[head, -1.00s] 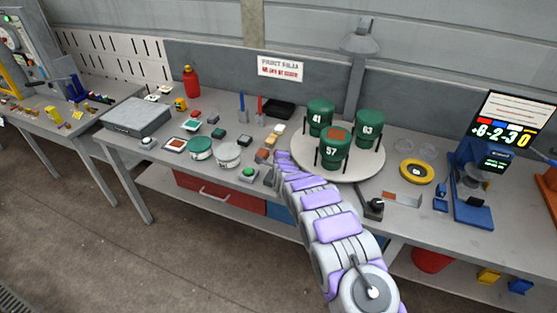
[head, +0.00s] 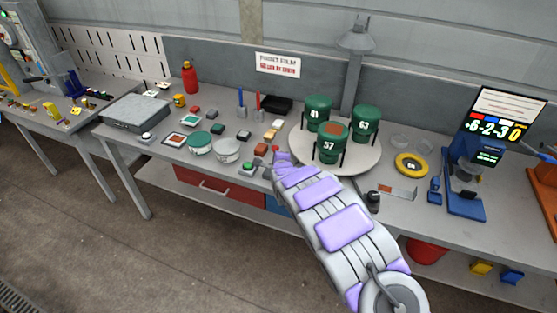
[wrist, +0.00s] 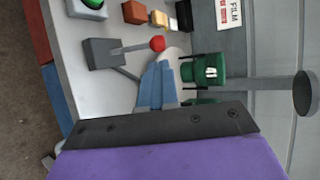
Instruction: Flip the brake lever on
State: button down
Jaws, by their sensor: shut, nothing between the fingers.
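The brake lever shows in the wrist view as a grey base block (wrist: 103,53) with a thin rod ending in a red ball knob (wrist: 157,43). In the head view the red knob (head: 275,149) shows just at the tip of my arm; much of the lever is hidden there. My gripper (wrist: 158,68) is shut and empty. Its blue-grey fingertips are close to the knob and rod, just below them in the wrist picture. I cannot tell whether they touch. In the head view the gripper (head: 280,158) is mostly covered by my purple and grey arm.
A round turntable (head: 368,161) with green numbered canisters 41, 57 and 63 stands right of my gripper. A green button (head: 248,167) sits to the left. Small blocks and round tins lie farther left. A yellow ring (head: 411,165) and a blue display stand (head: 465,200) are at right.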

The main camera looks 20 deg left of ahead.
jog(key=s+d+r+n+g+h, duration=0.15)
jog(key=d+r, duration=0.25)
jog(key=d, duration=0.5)
jog(key=s+d+r+n+h, duration=0.1)
jog(key=s+d+r+h, duration=0.25)
jog(key=d, duration=0.55)
jog(key=s+d+r+n+g+h+b, duration=0.1)
jog(key=s+d+r+g, duration=0.15)
jog(key=s+d, duration=0.4)
jog(key=s+d+r+n+g+h+b, duration=0.1)
jog(key=s+d+r+n, duration=0.15)
jog(key=s+d, duration=0.4)
jog(key=s+d+r+n+g, duration=0.1)
jog(key=s+d+n+g, duration=0.1)
jog(key=s, duration=1.1)
jog(key=s+d+r+n+g+y+b, duration=0.1)
jog(key=s+d+n+g, duration=0.2)
jog(key=s, duration=1.1)
jog(key=s+d+n+g, duration=0.3)
jog(key=s+n+g, duration=0.1)
jog(key=s, duration=0.9)
jog(key=shift+s+d+r, duration=0.2)
jog(key=shift+s+r, duration=0.05)
jog(key=shift+r, duration=0.15)
